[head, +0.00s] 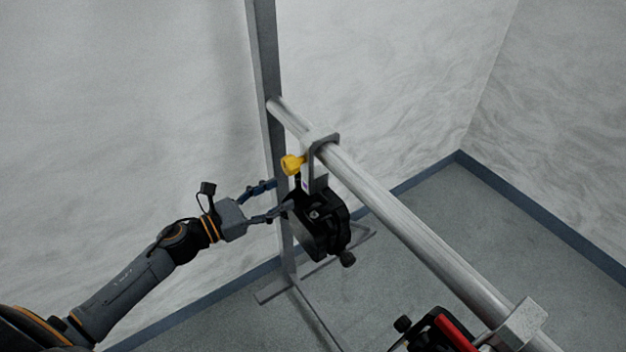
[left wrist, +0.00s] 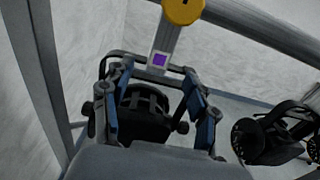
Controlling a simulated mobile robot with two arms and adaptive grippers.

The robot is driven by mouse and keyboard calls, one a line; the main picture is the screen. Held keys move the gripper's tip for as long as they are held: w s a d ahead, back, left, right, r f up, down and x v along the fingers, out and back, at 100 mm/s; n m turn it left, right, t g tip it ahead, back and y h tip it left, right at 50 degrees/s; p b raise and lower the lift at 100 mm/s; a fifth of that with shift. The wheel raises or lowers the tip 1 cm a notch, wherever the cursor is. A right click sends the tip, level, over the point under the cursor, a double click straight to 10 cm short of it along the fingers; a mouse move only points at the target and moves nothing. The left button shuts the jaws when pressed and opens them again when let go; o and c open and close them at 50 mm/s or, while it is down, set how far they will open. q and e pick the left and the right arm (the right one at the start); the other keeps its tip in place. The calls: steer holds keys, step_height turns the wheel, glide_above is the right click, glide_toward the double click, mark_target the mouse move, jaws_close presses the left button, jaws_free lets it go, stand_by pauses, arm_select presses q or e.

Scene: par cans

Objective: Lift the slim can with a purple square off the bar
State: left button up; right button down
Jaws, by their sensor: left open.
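The slim black can (head: 322,222) hangs from the silver bar (head: 400,220) by a grey hook clamp (head: 322,143) with a yellow knob (head: 292,164). In the left wrist view a purple square (left wrist: 159,59) shows on its clamp, below the yellow knob (left wrist: 183,10). The can's black body (left wrist: 146,112) lies beyond and between my fingers there. My left gripper (head: 277,199) is open at the can's left side, its fingers close to the clamp and body. Whether they touch it, I cannot tell. My right gripper is not in view.
A second black lamp (head: 437,332) with a red part hangs from the bar at the lower right, under another clamp (head: 520,322). An upright grey post (head: 266,60) stands just behind my left gripper. The floor right of the bar is clear.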

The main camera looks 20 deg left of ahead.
mark_target(304, 181)
arm_select(q)
steer(key=p+x, duration=0.1)
steer(key=x, duration=0.4)
steer(key=shift+w+d, duration=0.1)
steer(key=shift+w, duration=0.25)
steer(key=shift+w+d, duration=0.1)
steer(key=shift+w, duration=0.05)
steer(key=shift+w+d+r+p, duration=0.3)
steer(key=shift+w+d+p, duration=0.3)
steer(key=shift+p, duration=0.4)
steer(key=x, duration=0.1)
steer(key=p+x, duration=0.1)
steer(key=x, duration=0.1)
steer(key=shift+d+f, duration=0.2)
steer(key=shift+f, duration=0.05)
steer(key=shift+w+d+f, duration=0.1)
steer(key=shift+w, duration=0.05)
steer(key=shift+c, duration=1)
jaws_close()
steer(key=shift+w+r, duration=0.1)
steer(key=shift+r, duration=0.15)
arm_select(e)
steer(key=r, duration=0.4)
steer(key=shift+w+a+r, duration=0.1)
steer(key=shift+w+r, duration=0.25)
